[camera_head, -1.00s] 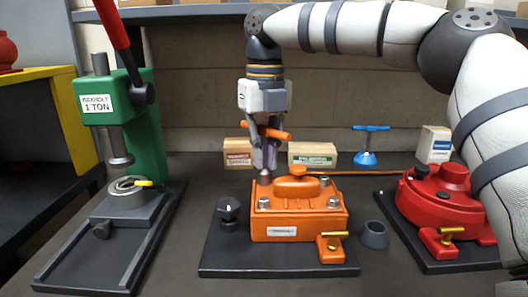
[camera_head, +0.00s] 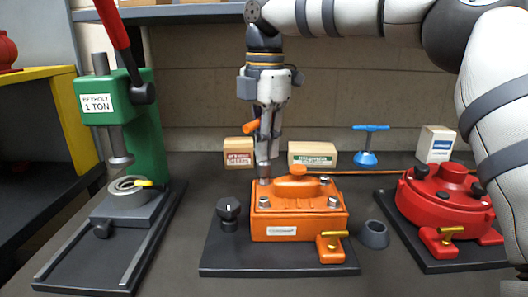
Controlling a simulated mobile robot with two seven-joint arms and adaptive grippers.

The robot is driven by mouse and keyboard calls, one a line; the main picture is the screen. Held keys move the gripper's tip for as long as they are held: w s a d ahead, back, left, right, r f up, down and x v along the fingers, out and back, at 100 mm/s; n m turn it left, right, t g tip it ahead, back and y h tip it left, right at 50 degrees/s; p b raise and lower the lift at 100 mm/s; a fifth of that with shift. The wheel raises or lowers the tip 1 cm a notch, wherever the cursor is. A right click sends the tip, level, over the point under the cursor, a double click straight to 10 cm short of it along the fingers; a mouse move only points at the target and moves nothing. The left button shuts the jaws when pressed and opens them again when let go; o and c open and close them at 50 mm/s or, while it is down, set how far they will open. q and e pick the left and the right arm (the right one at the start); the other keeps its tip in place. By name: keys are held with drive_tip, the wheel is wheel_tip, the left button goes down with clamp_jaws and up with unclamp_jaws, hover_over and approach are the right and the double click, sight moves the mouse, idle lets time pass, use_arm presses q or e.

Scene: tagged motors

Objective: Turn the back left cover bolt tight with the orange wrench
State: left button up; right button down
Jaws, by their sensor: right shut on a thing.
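The orange wrench (camera_head: 252,127) is a T-handle tool; one end of its orange bar shows left of my right gripper (camera_head: 266,140). My right gripper points down and is shut on the wrench, its fingers hiding much of it. The wrench's lower end is at the back left corner of the orange motor's cover (camera_head: 296,189), over the back left bolt (camera_head: 264,182). The wrench stands about upright; whether it is fully seated on the bolt is hard to tell. Other grey bolts show at the cover's other corners. My left gripper is not in view.
The orange motor sits on a black plate (camera_head: 225,262) with a black knob (camera_head: 229,209). A blue T-handle tool (camera_head: 368,157), small boxes and a grey cone (camera_head: 374,235) stand nearby. A red motor (camera_head: 438,200) is at right, a green press (camera_head: 145,135) at left.

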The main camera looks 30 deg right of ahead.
drive_tip(key=shift+r, duration=2.45)
